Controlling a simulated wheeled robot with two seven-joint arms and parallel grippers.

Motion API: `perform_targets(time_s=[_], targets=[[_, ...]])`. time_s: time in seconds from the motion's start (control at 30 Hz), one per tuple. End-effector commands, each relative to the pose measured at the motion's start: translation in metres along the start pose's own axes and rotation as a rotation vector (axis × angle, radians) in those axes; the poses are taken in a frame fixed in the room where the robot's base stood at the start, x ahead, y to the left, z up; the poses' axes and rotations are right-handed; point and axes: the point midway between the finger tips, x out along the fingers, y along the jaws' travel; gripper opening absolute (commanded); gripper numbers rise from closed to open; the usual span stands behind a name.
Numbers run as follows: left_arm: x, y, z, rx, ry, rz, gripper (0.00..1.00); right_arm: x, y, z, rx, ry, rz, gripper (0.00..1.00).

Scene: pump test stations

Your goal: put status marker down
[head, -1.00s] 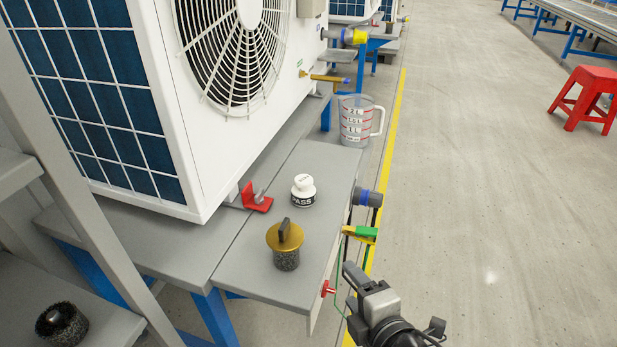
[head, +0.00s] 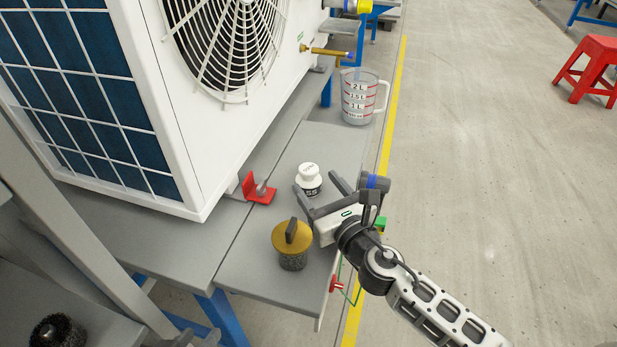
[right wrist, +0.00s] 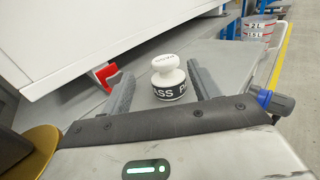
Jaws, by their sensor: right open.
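The status marker (head: 308,174), a white knobbed piece with a black band lettered PASS, stands upright on the grey side shelf (head: 262,262). My right gripper (head: 317,184) is open, reaching in from the right over the shelf. In the right wrist view the marker (right wrist: 168,80) shows between the two spread fingers (right wrist: 158,88), with a visible gap on each side. Nothing is held. The marker's lower right side is partly hidden by a finger in the head view.
A gold-topped dark cylinder (head: 292,240) stands close in front of my right gripper. A red bracket (head: 257,190) is left of the marker. The white fan unit (head: 185,130) walls off the left. Open floor lies right.

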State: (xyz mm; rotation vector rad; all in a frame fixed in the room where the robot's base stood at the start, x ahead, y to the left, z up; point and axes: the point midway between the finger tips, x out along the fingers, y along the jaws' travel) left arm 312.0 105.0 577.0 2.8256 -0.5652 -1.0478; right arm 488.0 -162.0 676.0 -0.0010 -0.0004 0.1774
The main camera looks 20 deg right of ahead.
Motion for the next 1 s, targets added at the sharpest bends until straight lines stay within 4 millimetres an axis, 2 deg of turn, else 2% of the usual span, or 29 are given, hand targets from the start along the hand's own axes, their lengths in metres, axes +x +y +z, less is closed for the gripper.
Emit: perform_targets(time_s=[0.17,0.4,0.5,0.77,0.8,0.93,0.97,1.0], targets=[[-0.001,0.000,-0.001,-0.004,0.007,-0.001,0.36,0.011,-0.001,0.000,0.000,-0.001,0.000,0.61],[0.002,0.000,0.003,-0.006,-0.002,0.002,0.36,0.046,-0.007,-0.001,0.001,-0.002,-0.001,0.61],[0.004,-0.001,0.002,-0.005,-0.004,0.002,0.36,0.056,-0.007,-0.002,0.001,0.000,-0.001,0.61],[0.005,-0.001,-0.004,0.000,0.006,0.003,0.36,0.059,-0.006,-0.002,0.001,0.000,0.000,0.61],[0.005,-0.001,-0.004,0.000,0.006,0.003,0.36,0.059,-0.007,-0.002,0.001,0.000,0.000,0.56],[0.005,-0.001,-0.003,-0.001,0.006,0.003,0.36,0.058,-0.007,-0.002,0.001,0.000,0.000,0.20],[0.005,-0.001,-0.003,-0.001,0.005,0.003,0.36,0.058,-0.007,-0.002,0.001,0.000,0.000,0.13],[0.006,-0.001,-0.003,-0.001,0.005,0.003,0.36,0.058,-0.007,-0.002,0.001,0.000,0.000,0.13]])
